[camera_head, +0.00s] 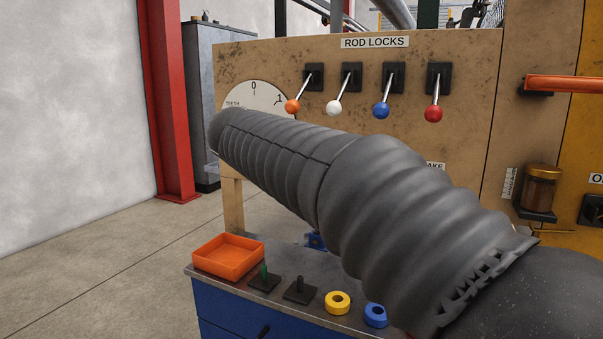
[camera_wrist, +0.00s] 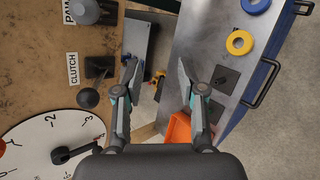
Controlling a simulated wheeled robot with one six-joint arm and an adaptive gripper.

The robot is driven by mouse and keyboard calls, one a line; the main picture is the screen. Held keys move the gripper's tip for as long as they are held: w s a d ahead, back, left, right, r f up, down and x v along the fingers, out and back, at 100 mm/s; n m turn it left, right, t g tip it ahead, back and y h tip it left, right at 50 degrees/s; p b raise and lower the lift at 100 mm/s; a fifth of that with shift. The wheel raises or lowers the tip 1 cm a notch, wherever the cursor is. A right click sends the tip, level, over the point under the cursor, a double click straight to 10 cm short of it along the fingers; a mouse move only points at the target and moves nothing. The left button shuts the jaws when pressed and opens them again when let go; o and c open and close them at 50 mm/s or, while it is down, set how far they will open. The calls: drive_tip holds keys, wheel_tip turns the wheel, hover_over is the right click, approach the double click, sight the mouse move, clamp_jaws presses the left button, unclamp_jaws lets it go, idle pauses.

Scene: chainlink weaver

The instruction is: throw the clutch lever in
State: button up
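The clutch lever shows in the wrist view as a dark ball knob (camera_wrist: 89,98) on a short shaft from a black square base. It stands on the tan panel (camera_wrist: 40,95) beside a CLUTCH label (camera_wrist: 72,67). My gripper (camera_wrist: 157,62) is open and empty, its two fingers spread wide. The knob lies just left of the left finger, outside the gap, with no clear contact. In the head view my ribbed grey arm crosses in front of the panel and hides the clutch lever and the gripper.
Four rod-lock levers, including a red-knobbed one (camera_head: 433,114), stick out above my arm. A second grey knob (camera_wrist: 85,10) and a numbered dial (camera_wrist: 50,145) flank the clutch. A blue bench carries an orange tray (camera_head: 228,257), a yellow ring (camera_head: 337,303) and a blue ring (camera_head: 375,315).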

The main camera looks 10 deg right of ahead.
drive_tip(key=w+a+r+n+t+h+b, duration=0.1)
drive_tip(key=w+a+r+n+h, duration=0.3)
drive_tip(key=w+a, duration=0.5)
drive_tip(key=shift+m, duration=0.6)
drive_tip(key=x, duration=0.4)
drive_tip(key=r+b+x, duration=0.1)
drive_tip(key=x, duration=0.3)
drive_tip(key=b+x, duration=0.1)
drive_tip(key=x, duration=0.3)
drive_tip(key=shift+w+d+r, duration=0.15)
drive_tip(key=shift+w+d, duration=0.1)
drive_tip(key=shift+d, duration=0.25)
clamp_jaws()
